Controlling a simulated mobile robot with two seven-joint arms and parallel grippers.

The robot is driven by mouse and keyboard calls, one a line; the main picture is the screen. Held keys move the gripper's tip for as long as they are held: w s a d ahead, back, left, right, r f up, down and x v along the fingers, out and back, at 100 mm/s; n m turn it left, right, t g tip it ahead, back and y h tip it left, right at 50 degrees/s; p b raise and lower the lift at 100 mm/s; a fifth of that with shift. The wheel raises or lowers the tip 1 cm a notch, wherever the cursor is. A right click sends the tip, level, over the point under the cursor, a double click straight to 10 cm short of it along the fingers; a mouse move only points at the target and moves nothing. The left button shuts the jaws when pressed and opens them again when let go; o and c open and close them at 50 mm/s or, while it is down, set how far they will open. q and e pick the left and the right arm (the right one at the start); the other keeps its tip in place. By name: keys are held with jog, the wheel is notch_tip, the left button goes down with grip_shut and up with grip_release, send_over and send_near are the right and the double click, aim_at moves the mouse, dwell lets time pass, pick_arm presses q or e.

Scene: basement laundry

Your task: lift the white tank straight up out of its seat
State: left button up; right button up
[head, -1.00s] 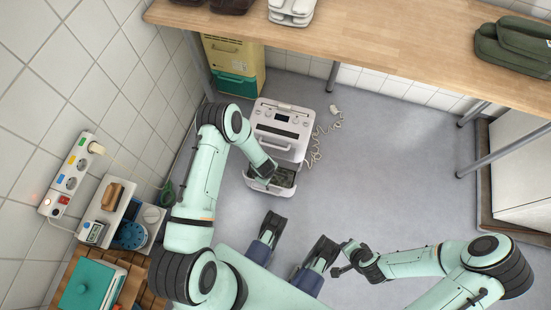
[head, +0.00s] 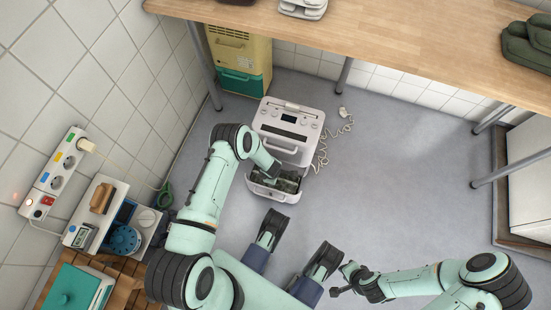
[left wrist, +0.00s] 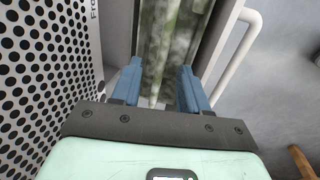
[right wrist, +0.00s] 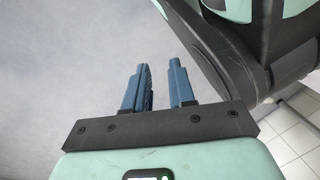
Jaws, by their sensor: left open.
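The white tank (head: 259,192) sits low at the front of a white machine (head: 287,124) on the floor. Its top is open, and its inside looks dark and mottled green. My left gripper (head: 271,174) reaches down at the tank from above; the arm hides part of it. In the left wrist view my left gripper (left wrist: 158,85) is open, its blue fingers apart in front of the mottled green area. A white bar (left wrist: 232,50) runs to the right of them. I cannot tell whether the fingers touch anything. My right gripper (head: 341,281) is open and empty, away from the tank; its fingers show in the right wrist view (right wrist: 159,85).
A perforated panel (left wrist: 45,75) is close left of my left gripper. A coiled cord (head: 322,150) lies right of the machine. A wooden table (head: 400,45) spans the back, and a yellow and green box (head: 240,55) stands under it. Floor to the right is clear.

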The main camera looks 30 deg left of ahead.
pick_arm(q)
notch_tip(320, 180, down, 3)
jog(key=shift+w+d+r+b, duration=0.1)
jog(key=shift+w+d+b, duration=0.05)
jog(key=shift+b, duration=0.4)
jog(key=shift+w+f, duration=0.1)
jog(key=shift+f, duration=0.25)
grip_shut()
pick_arm(e)
jog(key=shift+g, duration=0.6)
jog(key=s+f, duration=0.2)
jog(key=s, duration=0.1)
jog(key=shift+s+d+f, duration=0.15)
jog(key=shift+s+d, duration=0.05)
jog(key=shift+s, duration=0.05)
pick_arm(q)
jog(key=shift+r, duration=0.1)
pick_arm(e)
jog(key=shift+w, duration=0.1)
